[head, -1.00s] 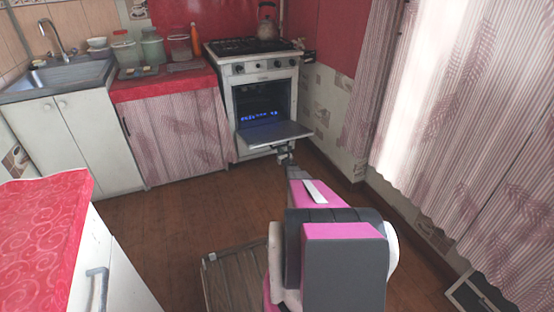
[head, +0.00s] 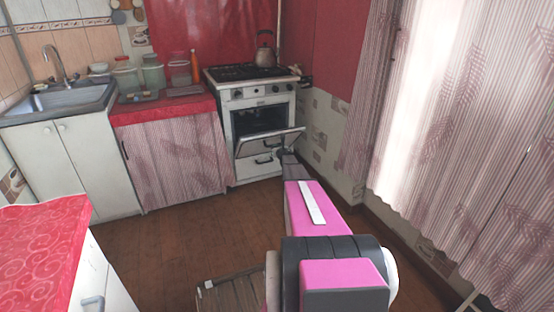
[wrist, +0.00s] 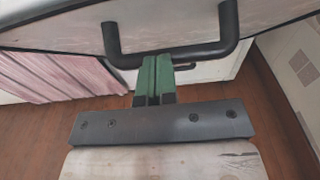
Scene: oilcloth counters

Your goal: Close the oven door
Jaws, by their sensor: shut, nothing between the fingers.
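The white oven (head: 262,105) stands against the back wall. Its door (head: 268,143) is partly open, tilted upward and outward, with the dark cavity showing above it. My gripper (head: 286,158) is at the door's outer side, low and to the right; my arm partly hides it in the head view. In the wrist view, my gripper's green fingers (wrist: 154,75) are together and empty. Their tips are right at the door's black bar handle (wrist: 172,56), seemingly against it; I cannot tell whether they touch. The door panel (wrist: 170,22) fills the top of that view.
A kettle (head: 264,50) stands on the stove top. A red-topped counter with a striped curtain (head: 173,160) is left of the oven. Striped drapes (head: 480,140) hang at the right. A red counter (head: 42,235) is near left.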

